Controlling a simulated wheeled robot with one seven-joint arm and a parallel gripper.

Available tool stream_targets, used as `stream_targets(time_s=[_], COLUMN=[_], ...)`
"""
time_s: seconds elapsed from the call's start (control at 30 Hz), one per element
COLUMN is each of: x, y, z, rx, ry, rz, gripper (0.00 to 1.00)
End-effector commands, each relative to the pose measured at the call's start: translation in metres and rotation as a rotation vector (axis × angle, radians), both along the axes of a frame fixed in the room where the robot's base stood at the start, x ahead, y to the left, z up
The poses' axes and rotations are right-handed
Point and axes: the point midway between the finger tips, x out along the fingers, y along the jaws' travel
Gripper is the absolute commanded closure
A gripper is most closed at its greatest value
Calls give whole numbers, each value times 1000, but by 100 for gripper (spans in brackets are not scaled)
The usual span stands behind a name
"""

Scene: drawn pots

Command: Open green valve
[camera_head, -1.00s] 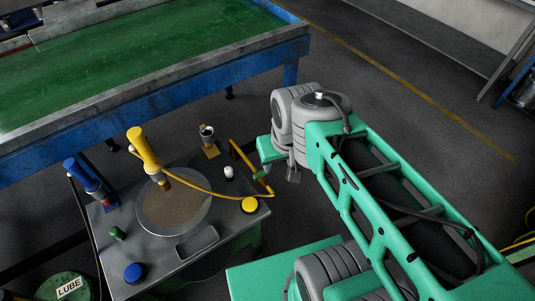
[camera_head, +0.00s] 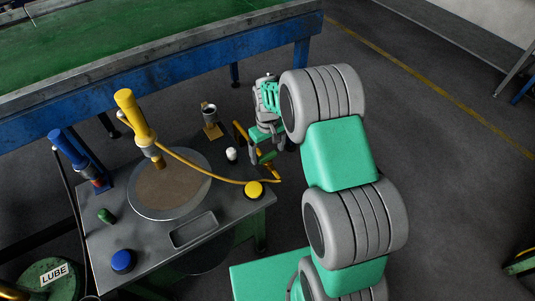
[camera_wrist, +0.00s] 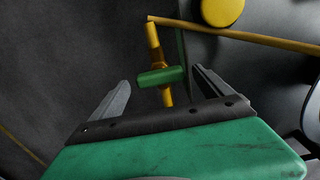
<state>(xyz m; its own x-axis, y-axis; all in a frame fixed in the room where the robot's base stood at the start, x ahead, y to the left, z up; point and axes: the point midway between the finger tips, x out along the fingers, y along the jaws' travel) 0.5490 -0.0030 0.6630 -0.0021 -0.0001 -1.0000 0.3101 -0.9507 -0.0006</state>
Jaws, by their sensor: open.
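The green valve (camera_head: 268,157) is a small green handle on a yellow pipe (camera_head: 240,132) at the right edge of the metal worktable. In the wrist view the green valve (camera_wrist: 160,76) lies crosswise over the yellow pipe (camera_wrist: 153,42), just ahead of the fingers. My gripper (camera_head: 264,160) is open above the table's right edge, close to the valve. In the wrist view my gripper (camera_wrist: 160,80) has one grey finger to the left and one to the right of the handle. I cannot tell whether the handle is between the fingers in depth; no contact shows.
The worktable (camera_head: 130,265) holds a yellow tool (camera_head: 135,120), a blue tool (camera_head: 75,155), a yellow button (camera_head: 254,189), a blue button (camera_head: 123,261) and a white knob (camera_head: 231,154). A yellow hose (camera_head: 205,172) runs near the valve. A blue-framed green bench (camera_head: 160,85) stands behind.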

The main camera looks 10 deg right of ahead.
Motion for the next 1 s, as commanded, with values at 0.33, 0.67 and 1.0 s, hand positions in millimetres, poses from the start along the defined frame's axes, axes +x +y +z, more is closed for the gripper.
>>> stream_targets(time_s=[0.33, 0.67, 1.0], x=[1, 0, 0], y=[0, 0, 0], z=[-12, -12, -12], rx=[0, 0, 1], ry=[-2, -2, -2], rz=[-1, -1, -1], gripper=[10, 35, 63])
